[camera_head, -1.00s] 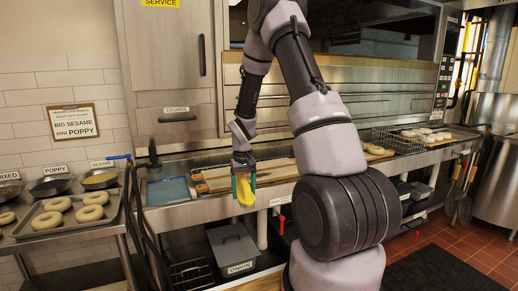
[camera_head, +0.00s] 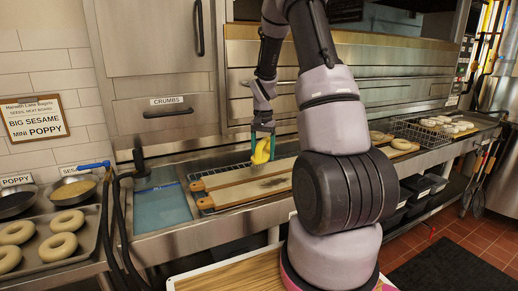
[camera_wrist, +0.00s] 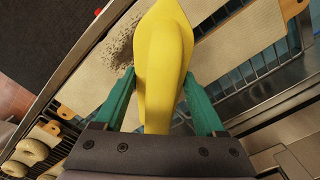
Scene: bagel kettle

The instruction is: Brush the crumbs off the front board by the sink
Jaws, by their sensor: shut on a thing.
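My gripper (camera_head: 263,133) is shut on a yellow tool (camera_head: 261,151), whose type I cannot tell. In the wrist view the tool (camera_wrist: 163,60) stands between the green fingers (camera_wrist: 160,98) and hides part of the boards. The front board (camera_head: 232,194) is pale wood and lies along the counter's front, right of the sink (camera_head: 160,205). Dark crumbs (camera_head: 273,183) lie on it; in the wrist view they form a patch (camera_wrist: 124,48) left of the tool. My gripper is above the boards; whether the tool touches one is unclear.
A back board (camera_head: 227,176) lies behind the front one on a wire rack. The sink holds blue water. A bagel tray (camera_head: 75,258) stands at left. A wire basket (camera_head: 418,132) and more bagels are at right. A drawer marked CRUMBS (camera_head: 165,112) is behind.

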